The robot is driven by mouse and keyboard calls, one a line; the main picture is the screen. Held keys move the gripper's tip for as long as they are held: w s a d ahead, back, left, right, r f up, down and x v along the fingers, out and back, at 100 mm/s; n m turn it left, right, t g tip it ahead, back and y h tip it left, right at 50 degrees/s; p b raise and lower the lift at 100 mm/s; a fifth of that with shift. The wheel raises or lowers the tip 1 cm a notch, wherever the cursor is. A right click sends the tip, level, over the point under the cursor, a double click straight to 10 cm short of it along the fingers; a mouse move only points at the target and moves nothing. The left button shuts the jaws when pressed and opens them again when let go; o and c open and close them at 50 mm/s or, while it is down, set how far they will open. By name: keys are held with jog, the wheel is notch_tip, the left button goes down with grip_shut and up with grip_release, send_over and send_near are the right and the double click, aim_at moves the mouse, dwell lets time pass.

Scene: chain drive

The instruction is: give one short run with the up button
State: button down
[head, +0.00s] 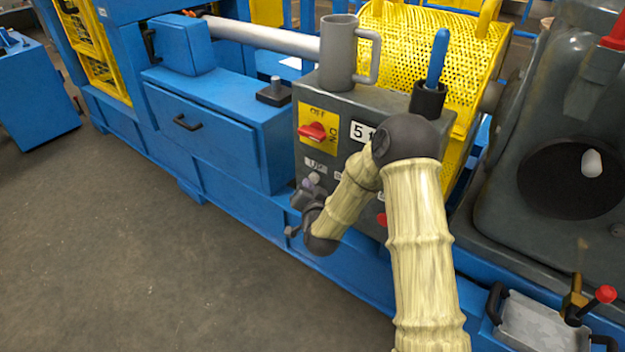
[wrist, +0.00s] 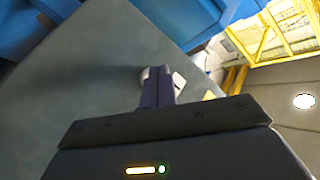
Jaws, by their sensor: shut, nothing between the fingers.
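The grey control box (head: 345,105) stands on the blue machine. Its front carries a small pale label (head: 316,165), too small to read surely. A light round button (head: 314,177) shows just below that label, partly hidden by my gripper. My gripper (head: 307,184) is shut and empty, its fingertips at the panel by this button. In the wrist view the shut fingers (wrist: 158,88) reach to the grey panel (wrist: 95,65), with a pale round button (wrist: 148,75) at their tips and a white label beside it. Whether the fingertips touch the button I cannot tell.
A red rotary switch (head: 312,131) on a yellow plate sits higher on the box. A red button (head: 381,219) shows beside my arm. A grey mug (head: 338,55) and a holder with a blue pen (head: 437,60) stand on top. Yellow mesh guard (head: 425,45) lies behind. Floor at left is clear.

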jog(key=shift+w+d, duration=0.35)
jog(key=shift+w, duration=0.05)
dwell(1.9)
jog(key=shift+s+a, duration=0.1)
dwell(1.7)
jog(key=shift+s+a, duration=0.5)
jog(key=shift+s, duration=0.15)
jog(key=s+a, duration=0.1)
jog(key=s, duration=0.1)
jog(key=s+a+b, duration=0.1)
jog(key=s+a, duration=0.1)
dwell(0.5)
jog(key=shift+r, duration=0.1)
